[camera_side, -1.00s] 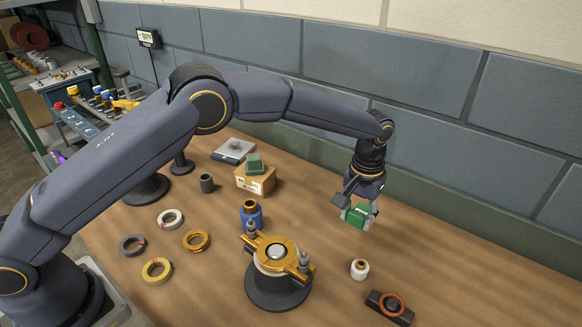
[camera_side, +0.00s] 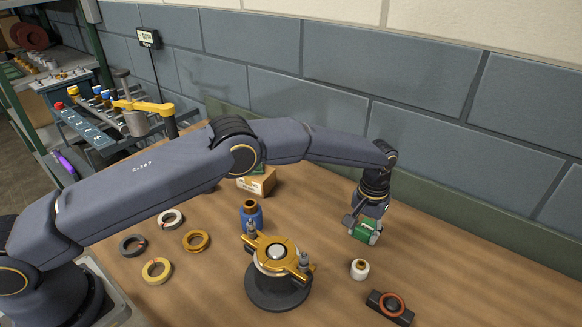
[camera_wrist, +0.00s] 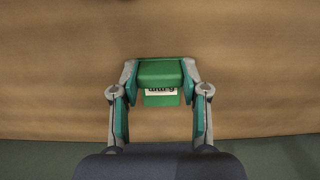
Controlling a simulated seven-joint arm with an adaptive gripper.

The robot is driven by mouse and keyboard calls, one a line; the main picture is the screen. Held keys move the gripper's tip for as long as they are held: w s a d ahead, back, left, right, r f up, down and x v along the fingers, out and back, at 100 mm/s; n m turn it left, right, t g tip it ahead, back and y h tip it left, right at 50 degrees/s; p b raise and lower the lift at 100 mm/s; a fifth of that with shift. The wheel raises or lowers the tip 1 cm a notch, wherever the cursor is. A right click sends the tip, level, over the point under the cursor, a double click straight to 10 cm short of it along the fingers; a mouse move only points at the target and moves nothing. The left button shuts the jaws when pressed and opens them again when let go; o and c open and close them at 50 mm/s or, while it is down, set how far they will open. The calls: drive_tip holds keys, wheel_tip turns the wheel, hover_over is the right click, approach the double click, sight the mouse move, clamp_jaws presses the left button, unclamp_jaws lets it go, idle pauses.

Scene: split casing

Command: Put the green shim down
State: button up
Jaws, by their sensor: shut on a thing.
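My gripper (camera_side: 366,228) is at the right of the table, between the casing and the wall. It is shut on the green shim (camera_side: 363,233). In the wrist view the green shim (camera_wrist: 160,72) sits between both fingers, with a pale label with dark lettering on it. Bare wood shows around it in that view. I cannot tell whether the shim touches the table or is just above it.
The gold-topped casing (camera_side: 276,254) on a dark round base stands left of my gripper. A white bobbin-like part (camera_side: 359,269) and a black block with a red ring (camera_side: 390,306) are in front. A blue bottle (camera_side: 251,214) and a cardboard box (camera_side: 258,182) stand further left. The wall is behind.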

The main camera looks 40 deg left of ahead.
sight(364, 229)
drive_tip(key=o, duration=1)
drive_tip(key=shift+o, duration=0.2)
wheel_tip(364, 229, up, 12)
drive_tip(key=s+a+r+t, duration=0.1)
drive_tip(key=s+a+r, duration=0.3)
drive_tip(key=a+r, duration=0.4)
drive_tip(key=s+a+r+t, duration=0.1)
drive_tip(key=s+a+r, duration=0.4)
drive_tip(key=r, duration=0.5)
drive_tip(key=s+a+r+t, duration=0.2)
drive_tip(key=s+a+r, duration=0.1)
drive_tip(key=s+a, duration=0.75)
drive_tip(key=s+a+f, duration=0.1)
drive_tip(key=s+f, duration=0.1)
drive_tip(key=s, duration=0.4)
drive_tip(key=s+a+f+t, duration=0.1)
drive_tip(key=s+a+f, duration=0.1)
drive_tip(key=s, duration=0.5)
drive_tip(key=shift+s+a+f+t, duration=0.25)
drive_tip(key=shift+f+t, duration=0.05)
drive_tip(key=shift+f, duration=0.4)
